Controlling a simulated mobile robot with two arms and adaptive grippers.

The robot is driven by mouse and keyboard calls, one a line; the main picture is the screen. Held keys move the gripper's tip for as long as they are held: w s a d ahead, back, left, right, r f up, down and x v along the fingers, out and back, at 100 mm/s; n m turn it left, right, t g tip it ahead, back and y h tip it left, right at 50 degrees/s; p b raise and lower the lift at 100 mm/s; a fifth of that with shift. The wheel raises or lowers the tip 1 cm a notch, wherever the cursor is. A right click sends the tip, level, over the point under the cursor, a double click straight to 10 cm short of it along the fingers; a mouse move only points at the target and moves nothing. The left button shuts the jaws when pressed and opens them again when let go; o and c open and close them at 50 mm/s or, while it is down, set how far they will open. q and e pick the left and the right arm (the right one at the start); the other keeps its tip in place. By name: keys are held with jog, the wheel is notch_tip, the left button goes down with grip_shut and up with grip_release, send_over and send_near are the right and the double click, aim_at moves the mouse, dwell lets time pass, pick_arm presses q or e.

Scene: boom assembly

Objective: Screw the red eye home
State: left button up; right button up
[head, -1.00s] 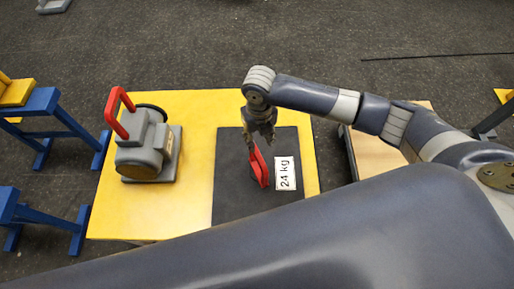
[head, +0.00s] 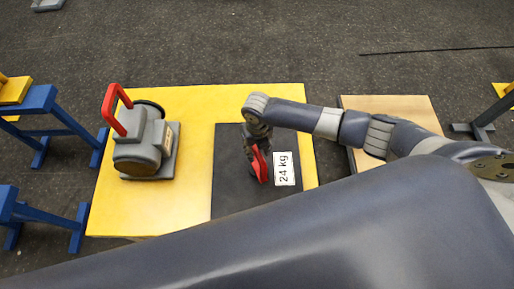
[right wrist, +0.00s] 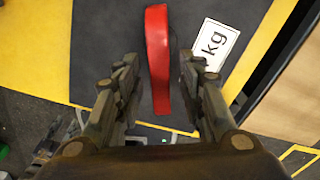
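The red eye (head: 259,165) is a flat red loop standing up from the dark mat, seen nearly edge-on. It also shows in the right wrist view as a red band (right wrist: 158,58). My right gripper (head: 257,152) is over it, with the fingers pointing down. In the right wrist view the fingers (right wrist: 155,70) are spread on either side of the red band, with gaps visible on both sides. How the eye's lower end meets what is under it is hidden. My left gripper is not in view.
A dark mat (head: 228,200) with a white "24 kg" label (head: 284,169) lies on a yellow table (head: 190,105). A grey machine with a red handle (head: 140,145) stands at left. Blue trestles (head: 45,110) stand further left. A wooden surface (head: 400,106) is at right.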

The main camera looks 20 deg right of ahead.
grip_shut()
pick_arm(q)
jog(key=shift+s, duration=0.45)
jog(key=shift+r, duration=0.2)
pick_arm(e)
jog(key=shift+m, duration=0.3)
